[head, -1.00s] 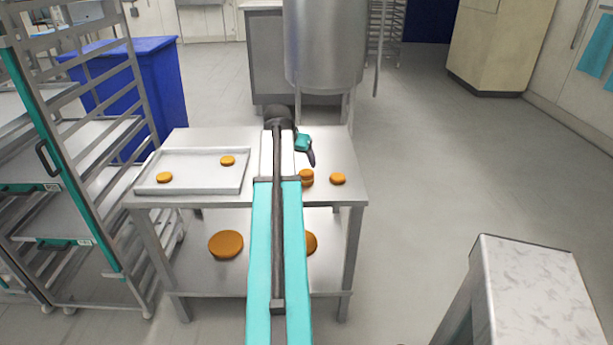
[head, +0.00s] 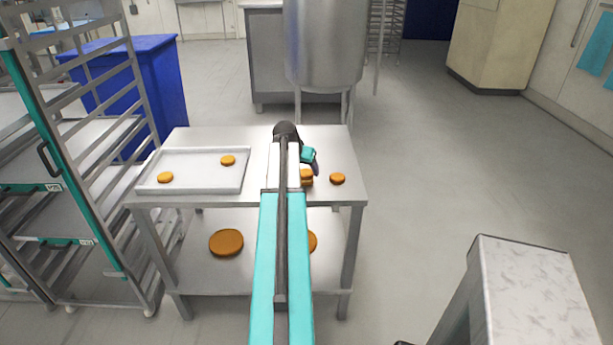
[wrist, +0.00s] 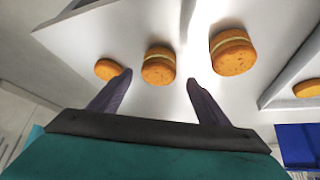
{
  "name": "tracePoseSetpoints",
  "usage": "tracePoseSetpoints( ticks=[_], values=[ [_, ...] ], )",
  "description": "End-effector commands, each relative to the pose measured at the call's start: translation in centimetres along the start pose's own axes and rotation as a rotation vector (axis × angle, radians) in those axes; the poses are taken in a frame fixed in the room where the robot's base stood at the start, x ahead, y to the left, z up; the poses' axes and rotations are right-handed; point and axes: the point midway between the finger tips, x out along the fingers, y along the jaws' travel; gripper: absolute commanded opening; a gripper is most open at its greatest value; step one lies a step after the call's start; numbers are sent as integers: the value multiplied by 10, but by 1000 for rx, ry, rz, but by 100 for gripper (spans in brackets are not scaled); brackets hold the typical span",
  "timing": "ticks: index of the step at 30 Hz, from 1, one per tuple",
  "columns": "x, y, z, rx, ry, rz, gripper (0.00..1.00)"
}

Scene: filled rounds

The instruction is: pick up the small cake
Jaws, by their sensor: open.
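A small single-layer orange-brown cake (head: 337,178) lies on the steel table's right part; it also appears at left in the wrist view (wrist: 108,69). Beside it a two-layer filled round (head: 306,181) shows partly behind my gripper (head: 314,168). In the wrist view this filled round (wrist: 158,66) appears between my fingertips (wrist: 158,78), beyond them. Another filled round (wrist: 233,52) stands right of the fingers there; my arm seems to hide it in the head view. My gripper is open and empty, above the table.
A shallow tray (head: 190,190) with two single rounds (head: 165,177) (head: 228,160) is on the table's left. Larger rounds (head: 226,243) lie on the lower shelf. A rack (head: 130,75) and blue bin (head: 165,80) stand left, a steel vessel (head: 325,45) behind.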

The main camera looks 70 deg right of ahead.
Motion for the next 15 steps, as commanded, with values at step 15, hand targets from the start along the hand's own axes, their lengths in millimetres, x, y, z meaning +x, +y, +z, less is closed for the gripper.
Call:
tracePoseSetpoints(
  ticks=[15],
  values=[
    [24,-1,1,0,-1,1,70]
  ],
)
